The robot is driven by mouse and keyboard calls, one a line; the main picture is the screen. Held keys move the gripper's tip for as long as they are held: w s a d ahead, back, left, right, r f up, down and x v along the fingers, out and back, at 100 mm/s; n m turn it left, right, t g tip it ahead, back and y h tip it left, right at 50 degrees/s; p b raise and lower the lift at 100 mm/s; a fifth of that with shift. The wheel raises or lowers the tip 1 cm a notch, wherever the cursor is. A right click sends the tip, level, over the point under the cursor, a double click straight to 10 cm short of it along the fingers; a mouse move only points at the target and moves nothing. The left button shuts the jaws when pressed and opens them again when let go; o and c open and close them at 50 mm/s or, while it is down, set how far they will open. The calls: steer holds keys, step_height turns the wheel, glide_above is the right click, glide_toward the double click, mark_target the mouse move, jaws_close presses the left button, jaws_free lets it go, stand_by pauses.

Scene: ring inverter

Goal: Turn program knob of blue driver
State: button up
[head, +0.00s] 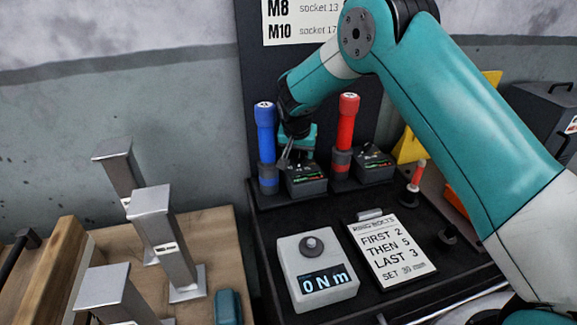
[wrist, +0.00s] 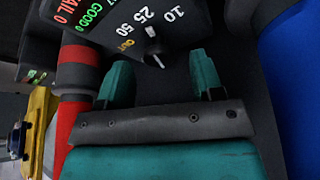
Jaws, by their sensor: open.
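The blue driver (head: 266,145) stands upright at the back of the dark bench, with its controller box (head: 306,178) just right of it. In the wrist view, the box's dark face (wrist: 110,35) shows a small knob (wrist: 153,58) with a white mark, beside the labels 10, 25, 50 and OUT. The exact setting is hard to read. My gripper (head: 287,153) is just above the box. In the wrist view its teal fingers (wrist: 160,68) are open and empty, spread to either side of the knob; contact cannot be told. The blue driver's body (wrist: 292,65) fills the right edge there.
The red driver (head: 347,125) and its box (head: 374,167) stand close on the right. In front are a grey meter (head: 290,262) reading 0 Nm and a paper card (head: 390,252). Metal posts (head: 165,235) stand on a wooden bench at left.

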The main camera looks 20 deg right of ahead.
steer(key=shift+b+v, duration=0.45)
steer(key=shift+v, duration=0.35)
steer(key=s+a+b, duration=0.3)
steer(key=s+a, duration=0.2)
steer(key=s, duration=0.5)
steer(key=shift+s+a, duration=0.25)
steer(key=shift+s, duration=0.15)
steer(key=shift+r, duration=0.1)
steer(key=s+r+n+g+y, duration=0.1)
steer(key=s+r+n, duration=0.3)
steer(key=s, duration=0.6)
steer(key=s+a+r+n+g+y, duration=0.1)
steer(key=s+r+n+y, duration=0.2)
steer(key=s, duration=0.7)
steer(key=s+r+n+g+y, duration=0.2)
steer(key=s+r+n, duration=0.3)
steer(key=s, duration=0.6)
steer(key=shift+a+r+n, duration=0.3)
steer(key=shift+a+r, duration=0.05)
steer(key=shift+w, duration=0.1)
